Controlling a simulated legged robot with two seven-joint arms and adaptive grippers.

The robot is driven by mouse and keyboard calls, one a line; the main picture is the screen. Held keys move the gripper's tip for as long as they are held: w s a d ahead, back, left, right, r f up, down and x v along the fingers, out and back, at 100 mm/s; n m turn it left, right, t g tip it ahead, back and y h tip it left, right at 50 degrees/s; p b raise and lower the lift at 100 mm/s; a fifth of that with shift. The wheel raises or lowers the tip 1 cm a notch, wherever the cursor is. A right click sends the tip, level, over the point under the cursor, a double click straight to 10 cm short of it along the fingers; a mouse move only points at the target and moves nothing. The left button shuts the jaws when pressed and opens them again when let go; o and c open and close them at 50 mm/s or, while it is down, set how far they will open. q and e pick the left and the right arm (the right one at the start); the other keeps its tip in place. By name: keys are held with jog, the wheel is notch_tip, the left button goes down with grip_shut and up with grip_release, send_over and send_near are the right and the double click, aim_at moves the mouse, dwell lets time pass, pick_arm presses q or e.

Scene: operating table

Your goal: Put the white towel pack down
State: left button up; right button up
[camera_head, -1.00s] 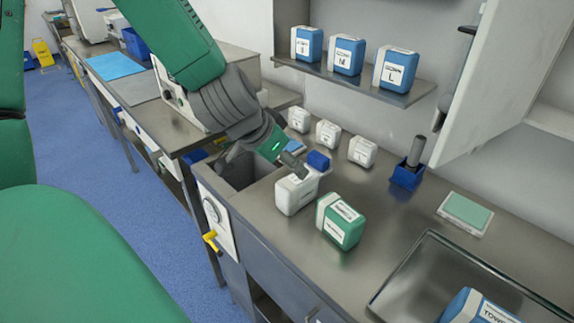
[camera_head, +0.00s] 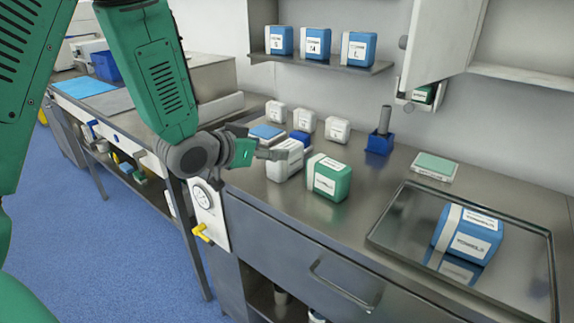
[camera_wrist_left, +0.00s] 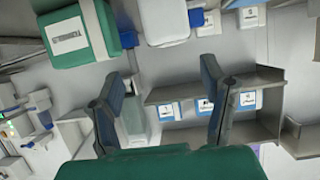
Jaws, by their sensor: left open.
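The white towel pack (camera_head: 285,162) stands on the steel counter (camera_head: 330,215), just left of a green pack (camera_head: 329,178). My left gripper (camera_head: 274,153) reaches in from the left at the white pack's upper left side. Its fingers overlap the pack's edge in the head view, so I cannot tell whether they touch it. In the left wrist view the two fingers (camera_wrist_left: 163,92) are spread with nothing clearly between them. A white pack (camera_wrist_left: 165,22) shows beyond them at the top, beside the green one (camera_wrist_left: 80,35). My right gripper is out of view.
A steel tray (camera_head: 395,235) at right holds a blue pack (camera_head: 466,232). Small white packs (camera_head: 305,123), a blue holder (camera_head: 379,143) and a flat green-topped pack (camera_head: 435,166) stand behind. A shelf (camera_head: 330,66) carries blue packs. The counter's front is clear.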

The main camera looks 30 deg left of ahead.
aim_at(285, 146)
pick_arm(q)
jog(key=w, duration=0.1)
jog(key=f, duration=0.1)
jog(key=w, duration=0.1)
jog(key=shift+w+a+f, duration=0.25)
jog(key=shift+w+a, duration=0.1)
jog(key=shift+w+a+f, duration=0.25)
jog(key=shift+w, duration=0.15)
jog(key=x, duration=0.5)
jog(key=shift+d+b, duration=0.3)
jog(key=shift+a, duration=0.25)
jog(key=shift+c, duration=1)
jog(key=shift+a, duration=0.15)
jog(key=c, duration=1.3)
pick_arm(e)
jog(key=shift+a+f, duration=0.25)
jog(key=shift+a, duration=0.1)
pick_arm(q)
jog(key=shift+d+r, duration=0.25)
jog(key=shift+r, duration=0.05)
notch_tip(285, 146, up, 9)
jog(key=shift+a+r+p, duration=0.1)
jog(key=shift+a+p, duration=0.05)
jog(key=shift+p, duration=0.7)
jog(key=shift+r, duration=0.15)
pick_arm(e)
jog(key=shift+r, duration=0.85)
